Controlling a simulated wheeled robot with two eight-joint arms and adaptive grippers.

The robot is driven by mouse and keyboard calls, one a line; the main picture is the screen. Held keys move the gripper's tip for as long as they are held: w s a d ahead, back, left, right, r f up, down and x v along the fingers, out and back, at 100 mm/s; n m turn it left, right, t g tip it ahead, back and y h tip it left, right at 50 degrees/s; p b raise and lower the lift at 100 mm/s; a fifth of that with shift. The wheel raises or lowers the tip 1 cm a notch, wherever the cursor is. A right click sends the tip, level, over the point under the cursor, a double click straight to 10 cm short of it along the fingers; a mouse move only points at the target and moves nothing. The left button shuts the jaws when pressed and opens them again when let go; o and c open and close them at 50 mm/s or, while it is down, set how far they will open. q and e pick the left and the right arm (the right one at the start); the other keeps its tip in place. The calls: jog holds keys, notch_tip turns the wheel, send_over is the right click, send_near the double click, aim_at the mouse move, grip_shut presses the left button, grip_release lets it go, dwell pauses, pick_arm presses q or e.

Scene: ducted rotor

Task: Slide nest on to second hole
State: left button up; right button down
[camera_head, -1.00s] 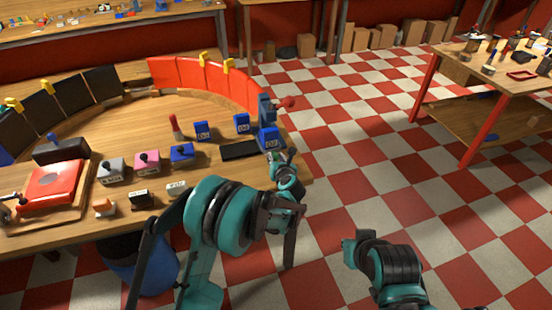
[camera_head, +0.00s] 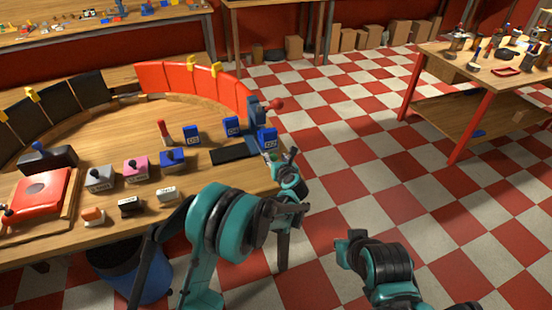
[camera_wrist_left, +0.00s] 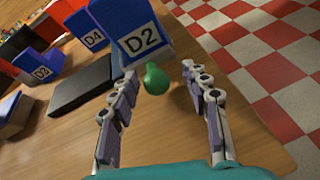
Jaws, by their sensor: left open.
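A blue block labelled D2 (camera_head: 267,138) stands at the right end of the curved table; it is large in the left wrist view (camera_wrist_left: 140,38). A green rounded knob (camera_wrist_left: 155,80) shows in front of its lower edge. My left gripper (camera_head: 281,157) is just in front of this block, open. In the wrist view its fingers (camera_wrist_left: 157,90) lie on either side of the knob, with gaps visible. A dark flat slab (camera_head: 229,153) lies left of the block. I cannot tell which part is the nest, and no holes can be made out.
Two more blue labelled blocks (camera_head: 192,134) (camera_head: 232,127) stand left of the D2 block. A blue upright with a red knob (camera_head: 277,104) rises behind. Several switch boxes (camera_head: 136,170) and a red panel (camera_head: 42,192) are further left.

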pick_arm(q)
jog(key=v, duration=1.1)
jog(key=shift+s+d+r, duration=0.15)
jog(key=shift+s, duration=0.15)
jog(key=s+a+r+m+t+h, duration=0.2)
jog(key=a+r+m+h, duration=0.15)
jog(key=r+m, duration=0.7)
jog(key=s+a+r+m+t+h, duration=0.2)
jog(key=r+m+h, duration=0.2)
jog(key=r+m, duration=0.65)
jog(key=s+a+f+m+g+y, duration=0.1)
jog(key=s+a+f+m+g, duration=0.2)
jog(key=s+a+f+m, duration=0.2)
jog(key=s+a+f+m+g+y, duration=0.2)
jog(key=s+a+f+m+g, duration=0.2)
jog(key=s+a, duration=0.3)
jog(key=s+a+f+m+g+y, duration=0.2)
jog(key=s+a+f+m, duration=0.3)
jog(key=s, duration=0.9)
notch_tip(320, 180, down, 2)
jog(key=shift+a+f+m+g, duration=0.1)
jog(key=shift+a+m+g, duration=0.3)
jog(key=shift+a+g, duration=0.25)
